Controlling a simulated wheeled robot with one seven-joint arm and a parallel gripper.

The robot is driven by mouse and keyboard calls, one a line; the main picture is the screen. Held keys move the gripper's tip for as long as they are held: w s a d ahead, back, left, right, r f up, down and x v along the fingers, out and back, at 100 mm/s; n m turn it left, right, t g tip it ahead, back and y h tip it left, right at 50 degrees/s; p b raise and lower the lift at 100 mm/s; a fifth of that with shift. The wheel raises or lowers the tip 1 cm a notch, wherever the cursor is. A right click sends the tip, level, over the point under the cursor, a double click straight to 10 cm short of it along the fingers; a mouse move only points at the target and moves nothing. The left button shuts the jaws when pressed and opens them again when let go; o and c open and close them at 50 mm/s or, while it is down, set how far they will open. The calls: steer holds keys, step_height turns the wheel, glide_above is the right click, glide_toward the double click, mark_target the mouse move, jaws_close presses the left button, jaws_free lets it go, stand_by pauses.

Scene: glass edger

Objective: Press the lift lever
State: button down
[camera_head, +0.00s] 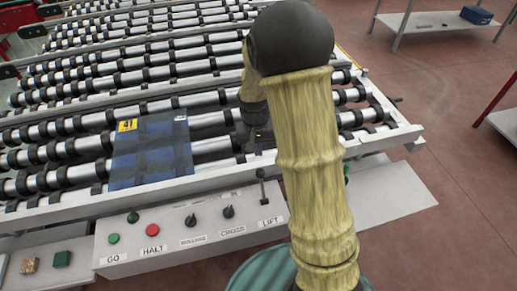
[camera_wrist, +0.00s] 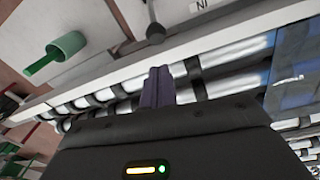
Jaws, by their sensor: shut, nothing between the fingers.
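In the wrist view a dark round knob on a stick (camera_wrist: 155,32), which looks like this lever, shows just beyond my fingertips. My gripper (camera_wrist: 158,80) is shut and empty, with its dark fingers together. In the head view my gripper (camera_head: 254,140) is over the front rail behind the lever, partly hidden by my arm. I see a gap between fingers and knob; contact is not visible.
The panel also has GO (camera_head: 113,239) and HALT (camera_head: 152,230) buttons and two knobs (camera_head: 228,212). A dark blue glass sheet (camera_head: 150,165) lies on the rollers (camera_head: 60,150). A green-handled object (camera_wrist: 60,50) shows beside the panel.

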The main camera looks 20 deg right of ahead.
mark_target(262, 185)
steer(key=f, duration=0.2)
steer(key=f+p, duration=0.1)
steer(key=f, duration=0.5)
steer(key=shift+w+d+p, duration=0.15)
steer(key=shift+d+p, duration=0.1)
steer(key=shift+p, duration=0.15)
steer(key=shift+w, duration=0.1)
